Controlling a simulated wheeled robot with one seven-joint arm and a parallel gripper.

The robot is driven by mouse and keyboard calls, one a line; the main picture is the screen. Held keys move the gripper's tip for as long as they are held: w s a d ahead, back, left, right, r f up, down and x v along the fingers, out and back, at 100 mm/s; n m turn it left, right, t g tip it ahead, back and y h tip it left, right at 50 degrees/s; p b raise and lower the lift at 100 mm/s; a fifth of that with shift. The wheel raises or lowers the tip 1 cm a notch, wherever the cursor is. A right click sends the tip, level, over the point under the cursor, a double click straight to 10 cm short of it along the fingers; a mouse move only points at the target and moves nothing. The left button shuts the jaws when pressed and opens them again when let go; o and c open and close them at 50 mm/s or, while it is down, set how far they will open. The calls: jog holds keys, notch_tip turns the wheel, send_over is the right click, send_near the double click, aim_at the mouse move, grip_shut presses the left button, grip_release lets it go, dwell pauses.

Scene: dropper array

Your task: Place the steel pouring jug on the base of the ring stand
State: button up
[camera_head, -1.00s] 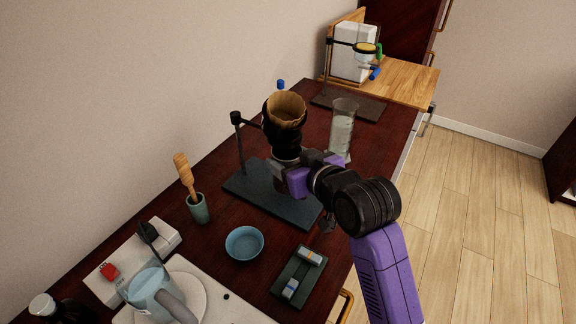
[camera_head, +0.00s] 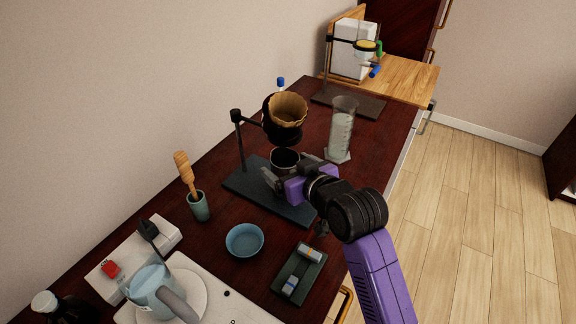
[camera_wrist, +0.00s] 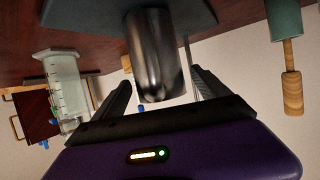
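The steel pouring jug (camera_head: 284,158) stands upright on the dark base (camera_head: 250,185) of the ring stand, below the black dripper (camera_head: 281,131) with its brown paper filter (camera_head: 289,108). In the wrist view, turned upside down, the jug (camera_wrist: 157,55) is a shiny grey cylinder meeting the base plate (camera_wrist: 110,14). My gripper (camera_head: 284,173) is open at the near right side of the jug. In the wrist view its two fingers (camera_wrist: 160,92) are spread to either side of the jug, with gaps visible. The wrist hides part of the base.
A glass measuring cylinder (camera_head: 341,130) stands right of the base. A blue bowl (camera_head: 244,241), a tray with small blocks (camera_head: 288,282) and a green cup with a wooden dipper (camera_head: 200,207) are nearby. The stand's post (camera_head: 239,140) rises behind left.

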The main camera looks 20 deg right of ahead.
jog(key=shift+r, duration=0.2)
jog(key=v, duration=1.2)
jog(key=shift+b, duration=0.3)
jog(key=shift+f, duration=0.1)
